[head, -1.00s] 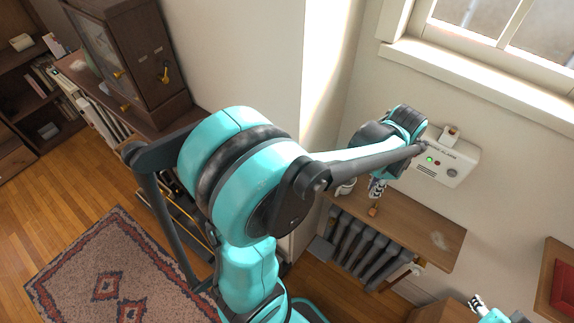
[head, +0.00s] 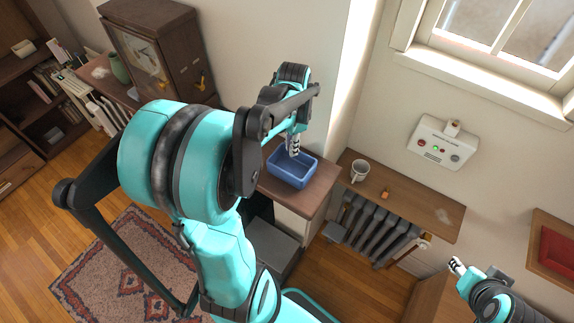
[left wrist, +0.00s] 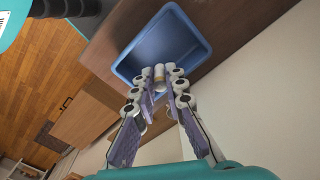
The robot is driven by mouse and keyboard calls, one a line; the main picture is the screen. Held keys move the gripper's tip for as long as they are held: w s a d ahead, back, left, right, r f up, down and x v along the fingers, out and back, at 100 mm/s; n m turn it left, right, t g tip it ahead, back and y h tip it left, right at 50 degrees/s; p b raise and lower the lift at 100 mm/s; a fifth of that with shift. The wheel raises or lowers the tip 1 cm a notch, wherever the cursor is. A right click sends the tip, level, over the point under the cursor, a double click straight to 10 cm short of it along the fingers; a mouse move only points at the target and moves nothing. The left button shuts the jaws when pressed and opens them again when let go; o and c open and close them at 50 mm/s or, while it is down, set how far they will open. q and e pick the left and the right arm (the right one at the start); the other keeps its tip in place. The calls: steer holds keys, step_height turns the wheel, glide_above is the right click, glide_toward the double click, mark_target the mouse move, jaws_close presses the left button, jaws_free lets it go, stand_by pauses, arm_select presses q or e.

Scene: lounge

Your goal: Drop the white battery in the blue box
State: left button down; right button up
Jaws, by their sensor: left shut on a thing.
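The white battery (left wrist: 159,74) is a small pale cylinder with a yellowish band, held between the fingertips of my left gripper in the left wrist view. My left gripper (head: 294,148) is shut on it and points down over the blue box (head: 311,173). The box is an open rectangular tray on a brown wooden top; it also shows in the left wrist view (left wrist: 198,38), behind the fingertips. The battery is too small to make out in the head view. My right gripper (head: 457,266) is at the lower right, away from the box; its jaw opening is unclear.
A white mug (head: 359,171) and a small orange object (head: 385,194) stand on the shelf (head: 415,208) above the radiator. A white wall unit (head: 442,144) with lights hangs above. A dark cabinet (head: 155,60) stands left of my left arm.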

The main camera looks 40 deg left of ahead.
arm_select(q)
step_height(320, 180, down, 8)
steer(key=shift+r, duration=0.25)
steer(key=shift+w+f, duration=0.1)
steer(key=shift+f, duration=0.2)
steer(key=shift+f+b, duration=0.1)
steer(key=shift+b, duration=0.2)
steer(key=c, duration=1.6)
jaws_free()
